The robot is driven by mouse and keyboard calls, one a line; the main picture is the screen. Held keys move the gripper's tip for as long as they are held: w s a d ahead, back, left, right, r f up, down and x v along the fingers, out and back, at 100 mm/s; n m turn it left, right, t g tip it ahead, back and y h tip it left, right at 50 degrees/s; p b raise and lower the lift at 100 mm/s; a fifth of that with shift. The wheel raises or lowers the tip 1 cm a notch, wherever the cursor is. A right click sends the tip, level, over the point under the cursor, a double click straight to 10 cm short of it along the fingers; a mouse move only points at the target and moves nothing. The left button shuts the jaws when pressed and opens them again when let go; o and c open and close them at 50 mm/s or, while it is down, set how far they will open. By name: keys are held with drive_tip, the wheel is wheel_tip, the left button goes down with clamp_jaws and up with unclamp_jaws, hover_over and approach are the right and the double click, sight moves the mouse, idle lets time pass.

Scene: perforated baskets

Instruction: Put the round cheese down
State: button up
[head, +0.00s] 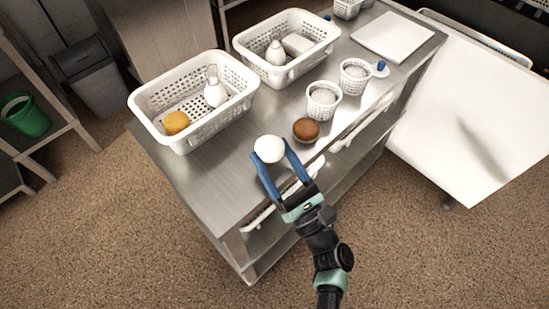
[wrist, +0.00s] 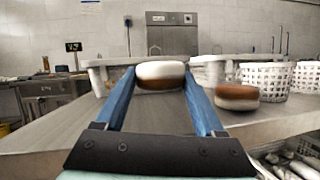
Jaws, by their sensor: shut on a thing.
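The round cheese (head: 268,148) is a white disc at the near edge of the steel table, in front of the baskets. In the wrist view the round cheese (wrist: 160,72) has a white upper part and a brownish lower part. My gripper (head: 272,156) has its two blue fingers on either side of it and is shut on it. The cheese is upright and level, low over the tabletop; I cannot tell whether its underside touches. A brown round item (head: 306,130) sits just to its right, apart from it, and also shows in the wrist view (wrist: 237,97).
A white perforated basket (head: 190,146) holds an orange-yellow round item (head: 177,122) and a white bottle (head: 214,92). A second basket (head: 290,75) stands behind with a bottle and white block. Two small perforated cups (head: 323,108) (head: 355,84) stand right. Bare steel (head: 205,178) lies left of the cheese.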

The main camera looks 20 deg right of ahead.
drive_tip(key=shift+f, duration=0.4)
